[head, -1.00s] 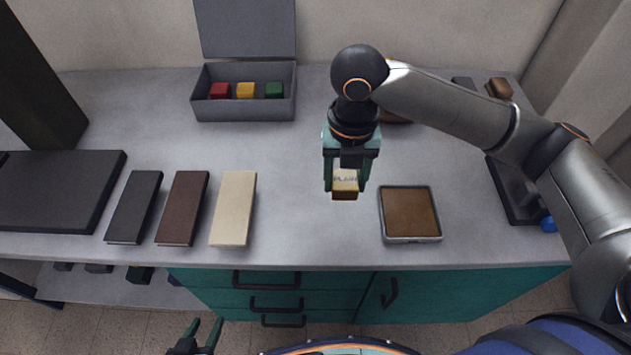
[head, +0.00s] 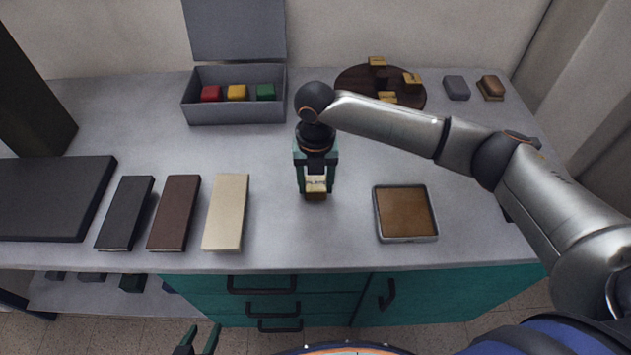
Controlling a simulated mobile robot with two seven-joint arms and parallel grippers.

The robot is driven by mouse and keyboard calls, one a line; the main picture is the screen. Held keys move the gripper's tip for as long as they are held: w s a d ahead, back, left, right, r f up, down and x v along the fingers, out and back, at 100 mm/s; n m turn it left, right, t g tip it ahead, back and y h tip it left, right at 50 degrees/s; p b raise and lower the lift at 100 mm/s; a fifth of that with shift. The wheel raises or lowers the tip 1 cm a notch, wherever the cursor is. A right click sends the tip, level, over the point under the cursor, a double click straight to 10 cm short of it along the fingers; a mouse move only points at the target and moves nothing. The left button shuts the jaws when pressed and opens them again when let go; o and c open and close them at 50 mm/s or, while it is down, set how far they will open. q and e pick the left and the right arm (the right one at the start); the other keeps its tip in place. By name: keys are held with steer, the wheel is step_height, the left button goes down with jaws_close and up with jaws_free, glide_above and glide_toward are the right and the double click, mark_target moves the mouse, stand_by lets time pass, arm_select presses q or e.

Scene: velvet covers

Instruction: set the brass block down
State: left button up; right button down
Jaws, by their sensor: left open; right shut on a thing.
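The brass block (head: 316,184) has a pale face with lettering and a brown lower part. My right gripper (head: 316,188) is shut on it, over the middle of the counter between the cream slab and the brown pad. I cannot tell whether the block touches the counter. My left gripper (head: 197,340) is open and empty at the bottom edge of the head view, low in front of the cabinet.
A metal tray with a brown pad (head: 405,213) lies right of the block. Black, brown (head: 175,213) and cream slabs (head: 226,212) lie left. An open grey box (head: 235,110) with coloured blocks and a dark round stand (head: 348,82) with several brass blocks are behind.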

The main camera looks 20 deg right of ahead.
mark_target(315, 183)
stand_by(0.3)
steer(key=shift+c, duration=1)
jaws_free()
steer(key=shift+f, duration=0.1)
step_height(315, 183, up, 12)
steer(key=shift+r+p, duration=0.2)
steer(key=shift+p, duration=0.2)
